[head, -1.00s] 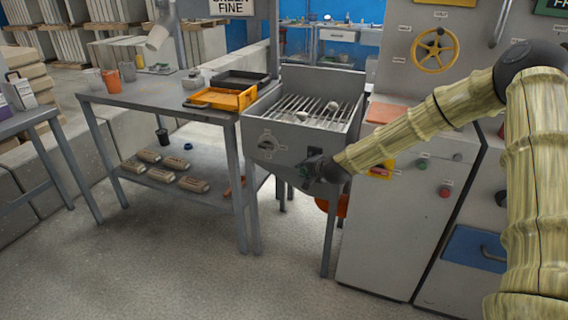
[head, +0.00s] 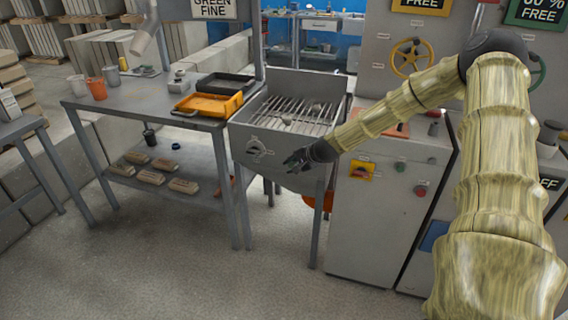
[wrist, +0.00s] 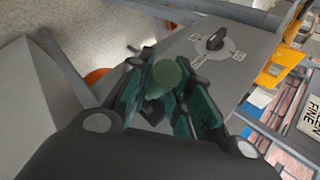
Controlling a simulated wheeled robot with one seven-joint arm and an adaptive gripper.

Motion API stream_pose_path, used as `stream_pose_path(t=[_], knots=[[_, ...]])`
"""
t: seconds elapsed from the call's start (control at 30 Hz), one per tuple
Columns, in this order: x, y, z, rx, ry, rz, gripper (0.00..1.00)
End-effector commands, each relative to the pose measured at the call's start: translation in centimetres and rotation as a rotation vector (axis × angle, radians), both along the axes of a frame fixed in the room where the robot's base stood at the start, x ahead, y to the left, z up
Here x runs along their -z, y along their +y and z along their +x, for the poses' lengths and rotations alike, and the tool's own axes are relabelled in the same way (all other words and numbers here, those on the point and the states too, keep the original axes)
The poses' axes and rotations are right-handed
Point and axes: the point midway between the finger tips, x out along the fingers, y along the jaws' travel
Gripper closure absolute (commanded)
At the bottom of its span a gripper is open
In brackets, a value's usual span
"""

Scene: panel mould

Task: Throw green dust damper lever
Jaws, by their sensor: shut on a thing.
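The green lever shows in the wrist view as a round green knob (wrist: 168,74) between the fingers. My gripper (wrist: 164,92) is shut on it, with one dark teal finger on each side. In the head view my gripper (head: 294,160) is at the right part of the front of the grey grated hopper (head: 250,135), right of the dial. The lever's shaft and mount are mostly hidden by my gripper. I cannot read the lever's angle.
A black dial (wrist: 214,40) with labels is on the hopper front near my gripper. A grey cabinet (head: 365,230) with a red button (head: 421,191) stands close on the right. A bench with an orange tray (head: 210,104) stands left. The floor in front is clear.

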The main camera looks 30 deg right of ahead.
Motion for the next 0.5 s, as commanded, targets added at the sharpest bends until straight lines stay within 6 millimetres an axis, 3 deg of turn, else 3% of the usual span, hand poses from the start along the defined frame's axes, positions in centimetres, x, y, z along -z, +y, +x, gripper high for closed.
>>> stream_pose_path(t=[0.5], knots=[[-0.19,-0.9,-0.22,0.01,0.003,0.004,1.0]])
